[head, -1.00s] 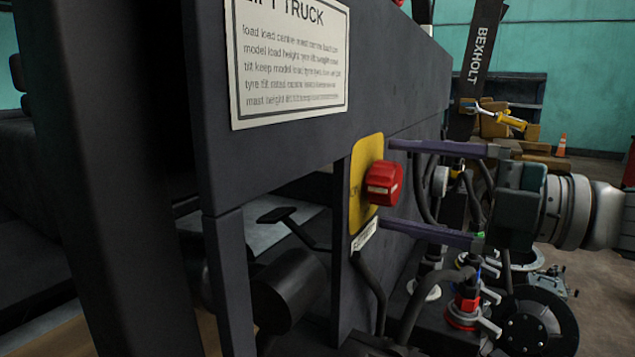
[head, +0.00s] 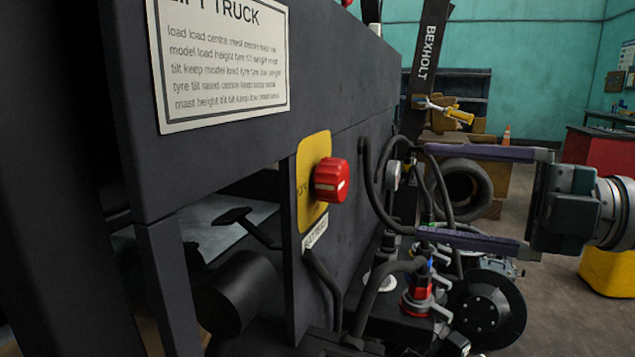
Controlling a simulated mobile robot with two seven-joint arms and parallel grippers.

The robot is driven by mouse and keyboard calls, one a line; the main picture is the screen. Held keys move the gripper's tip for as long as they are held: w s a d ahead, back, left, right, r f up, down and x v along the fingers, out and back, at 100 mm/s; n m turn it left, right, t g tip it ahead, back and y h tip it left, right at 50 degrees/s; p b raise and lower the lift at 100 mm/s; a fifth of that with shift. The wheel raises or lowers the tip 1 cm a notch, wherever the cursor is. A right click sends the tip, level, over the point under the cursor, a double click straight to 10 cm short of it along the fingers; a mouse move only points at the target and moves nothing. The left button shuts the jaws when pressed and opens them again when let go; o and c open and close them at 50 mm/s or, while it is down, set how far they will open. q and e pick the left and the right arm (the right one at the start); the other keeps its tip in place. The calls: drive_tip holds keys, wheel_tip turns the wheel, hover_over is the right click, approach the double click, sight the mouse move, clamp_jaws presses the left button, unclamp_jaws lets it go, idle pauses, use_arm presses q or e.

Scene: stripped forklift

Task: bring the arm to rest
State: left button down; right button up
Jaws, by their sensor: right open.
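My right gripper (head: 425,194) comes in from the right, its two long purple fingers wide apart, one above the other. Nothing is held between them. The fingertips point left toward the forklift's dark side panel (head: 345,90), to the right of a red rotary knob (head: 332,180) on a yellow plate (head: 313,190). A gap shows between the fingertips and the knob. The knob's white mark lies near level, slightly tilted. Black hoses (head: 375,185) show behind the fingers. My left gripper is not in the picture.
A white lift truck label (head: 222,65) is on the panel. Below the right gripper are a red-collared fitting (head: 417,300) and a black disc (head: 487,308). Behind stand a red cabinet (head: 590,148) and a yellow bin (head: 608,272). Open floor lies at the lower right.

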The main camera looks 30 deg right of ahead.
drive_tip(key=shift+s+d, duration=0.1)
drive_tip(key=shift+s, duration=0.05)
idle(0.4)
drive_tip(key=s+a+f+m+g+h+p, duration=0.1)
drive_tip(key=a+f+m+h+p, duration=0.1)
drive_tip(key=m+h+p, duration=0.5)
drive_tip(key=s+a+f+m+h+p, duration=0.1)
drive_tip(key=s+f+m+h+p, duration=0.15)
drive_tip(key=m+h, duration=0.45)
drive_tip(key=s+a+r+m+g+y+p, duration=0.1)
drive_tip(key=s+a+m+g+p, duration=0.25)
drive_tip(key=s, duration=0.35)
drive_tip(key=s+a+r+m+g+y+p, duration=0.1)
drive_tip(key=s+a+m+g+p, duration=0.1)
drive_tip(key=s+a+m+g, duration=0.4)
wheel_tip(320, 180, up, 37)
drive_tip(key=s+d+n+p, duration=0.1)
drive_tip(key=p, duration=3.6)
drive_tip(key=shift+s+d+r+t, duration=0.15)
drive_tip(key=shift+d+r+t, duration=0.05)
drive_tip(key=shift+d+t, duration=0.2)
